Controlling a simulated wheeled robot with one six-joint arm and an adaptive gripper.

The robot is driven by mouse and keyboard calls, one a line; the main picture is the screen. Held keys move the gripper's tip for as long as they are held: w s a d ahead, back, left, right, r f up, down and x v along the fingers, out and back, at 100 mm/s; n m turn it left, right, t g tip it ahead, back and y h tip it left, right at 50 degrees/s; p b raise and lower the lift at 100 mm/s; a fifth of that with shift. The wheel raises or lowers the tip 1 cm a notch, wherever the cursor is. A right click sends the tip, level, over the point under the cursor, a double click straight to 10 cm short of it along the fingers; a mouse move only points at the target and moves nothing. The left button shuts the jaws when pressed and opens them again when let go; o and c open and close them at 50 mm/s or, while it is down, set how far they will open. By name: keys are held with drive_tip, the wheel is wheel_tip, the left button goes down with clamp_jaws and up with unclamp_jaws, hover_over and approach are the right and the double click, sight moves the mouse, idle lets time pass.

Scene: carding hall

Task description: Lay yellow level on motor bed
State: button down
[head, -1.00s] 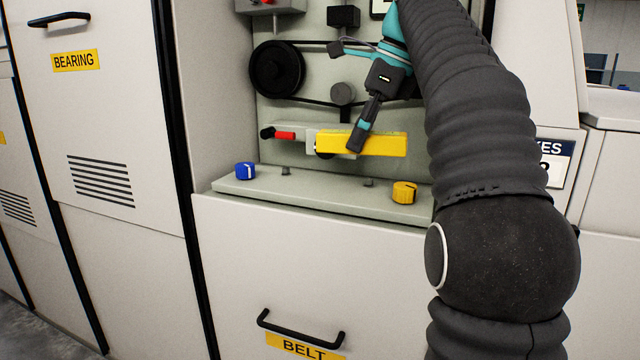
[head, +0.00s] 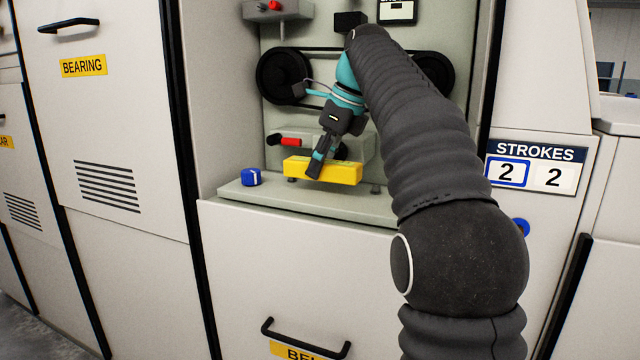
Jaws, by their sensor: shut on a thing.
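The yellow level (head: 346,173) is a long yellow bar lying roughly lengthwise over the pale green-grey ledge (head: 285,204) in the machine recess, which appears to be the motor bed. My gripper (head: 317,170) reaches down from above and is shut on the level left of its middle. The level's underside is low, near the short studs on the ledge. I cannot tell whether it touches the ledge or hangs just above it. My arm hides the right part of the ledge.
A blue block-like item (head: 251,177) sits at the ledge's left end. A red-handled lever (head: 290,142) sticks out behind the level. Black pulleys (head: 284,75) and a belt are on the back panel. A strokes sign (head: 535,167) is at the right.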

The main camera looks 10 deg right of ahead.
sight(330, 162)
drive_tip(key=shift+f+b, duration=0.8)
drive_tip(key=shift+f, duration=1.1)
drive_tip(key=c, duration=0.6)
unclamp_jaws()
drive_tip(key=shift+f, duration=0.15)
drive_tip(key=p+v, duration=0.2)
drive_tip(key=v, duration=0.8)
drive_tip(key=shift+p, duration=0.3)
drive_tip(key=shift+v, duration=1.05)
drive_tip(key=shift+s, duration=0.1)
